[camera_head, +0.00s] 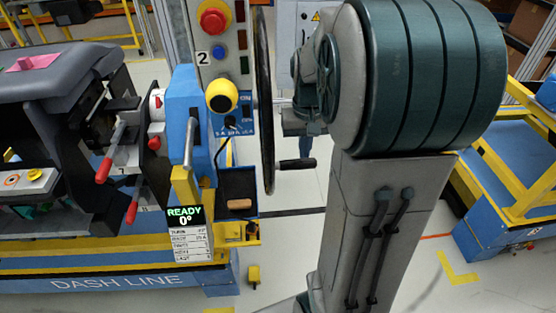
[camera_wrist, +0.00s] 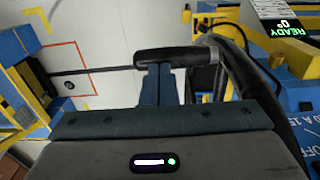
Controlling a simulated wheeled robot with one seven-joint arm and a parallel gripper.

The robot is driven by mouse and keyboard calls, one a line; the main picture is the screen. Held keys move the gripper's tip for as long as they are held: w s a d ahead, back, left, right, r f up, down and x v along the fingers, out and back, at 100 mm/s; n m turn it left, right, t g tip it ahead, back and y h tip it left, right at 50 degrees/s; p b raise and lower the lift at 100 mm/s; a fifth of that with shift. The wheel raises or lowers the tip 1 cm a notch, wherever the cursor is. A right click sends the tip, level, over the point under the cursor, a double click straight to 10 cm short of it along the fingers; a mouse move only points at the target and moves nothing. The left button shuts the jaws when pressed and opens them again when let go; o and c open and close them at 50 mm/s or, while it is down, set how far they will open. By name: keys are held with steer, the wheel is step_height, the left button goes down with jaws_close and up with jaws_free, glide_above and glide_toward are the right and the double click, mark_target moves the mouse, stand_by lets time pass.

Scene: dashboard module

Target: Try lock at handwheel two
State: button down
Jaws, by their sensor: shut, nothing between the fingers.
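The handwheel (camera_head: 265,100) stands nearly edge-on in the head view, beside the panel marked 2. Its black crank handle (camera_head: 297,164) sticks out to the right near the rim's bottom. The wrist view shows the handle (camera_wrist: 175,58) lying across the fingertips and part of the dark rim (camera_wrist: 245,75). My gripper (camera_wrist: 156,67) is shut and empty, its blue fingers pointing at the handle. I cannot tell whether they touch it. A blue housing (camera_head: 182,100) with a grey and yellow lever (camera_head: 186,180) stands left of the wheel. The display (camera_head: 185,218) reads READY 0°.
The panel (camera_head: 222,65) carries a red button (camera_head: 212,20) and a yellow-black knob (camera_head: 221,95). Red-gripped levers (camera_head: 108,165) are at the left, by the dashboard (camera_head: 60,75). A blue-yellow cart (camera_head: 510,190) stands right. My arm hides much of the right side.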

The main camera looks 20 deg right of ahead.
steer(key=shift+f+b, duration=0.4)
steer(key=shift+f, duration=0.25)
steer(key=shift+r, duration=0.1)
stand_by(0.4)
step_height(320, 180, up, 8)
steer(key=p, duration=0.6)
stand_by(0.5)
steer(key=s+a+r+n+t, duration=0.2)
steer(key=s+a+n+t, duration=0.1)
steer(key=s+a, duration=0.9)
steer(key=shift+s, duration=0.4)
steer(key=shift+d, duration=0.1)
stand_by(0.5)
